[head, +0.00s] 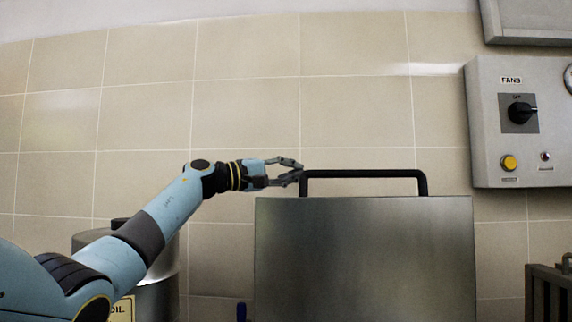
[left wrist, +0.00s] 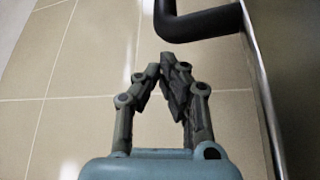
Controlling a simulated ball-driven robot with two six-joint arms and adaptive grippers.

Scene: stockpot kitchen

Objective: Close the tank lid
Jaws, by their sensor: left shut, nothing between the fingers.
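The tank lid (head: 365,262) is a large grey metal panel that stands raised, its flat face toward me in the head view. A black bar handle (head: 365,174) runs along its top edge. In the left wrist view the handle (left wrist: 200,24) bends across the top, and the lid's edge (left wrist: 262,85) shows at the right. My left gripper (head: 299,172) is at the left end of the handle, shut and empty. In the left wrist view its fingertips (left wrist: 163,72) meet just below the handle; I cannot tell whether they touch it. My right gripper is not in view.
A metal drum with an oil label (head: 122,308) stands at the lower left behind my left arm. A grey control box (head: 520,120) with a knob and a yellow button is on the tiled wall at the right. A dark rack (head: 548,290) stands at the lower right.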

